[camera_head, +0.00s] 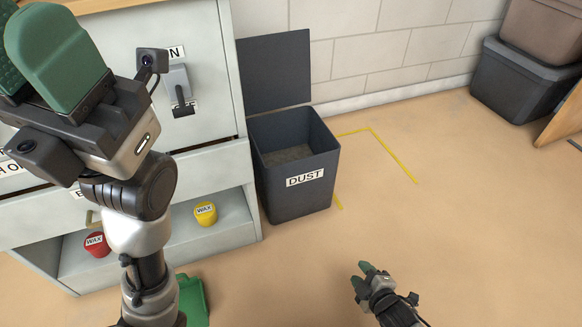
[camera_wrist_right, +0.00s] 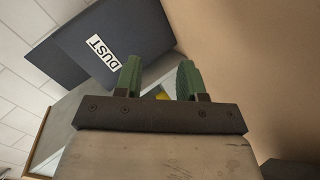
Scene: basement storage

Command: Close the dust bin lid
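The dark grey dust bin (camera_head: 290,190), labelled DUST, stands on the floor beside the grey cabinet. Its lid (camera_head: 273,72) stands upright at the back, so the bin is open and its inside shows. In the right wrist view the bin (camera_wrist_right: 136,32) is at the upper left, with its label turned. My right gripper (camera_head: 368,274) is low in the head view, in front and to the right of the bin, apart from it. Its green fingers are open and empty (camera_wrist_right: 159,80). My left gripper (camera_head: 30,65) is raised at the upper left before the cabinet, its fingers apart, partly cut off.
The cabinet (camera_head: 200,165) borders the bin on the left, with a red wax tin (camera_head: 97,245) and a yellow wax tin (camera_head: 205,214) on its low shelf. Yellow tape (camera_head: 396,158) marks the floor right of the bin. Storage boxes (camera_head: 520,83) stand at the far right. The floor between is clear.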

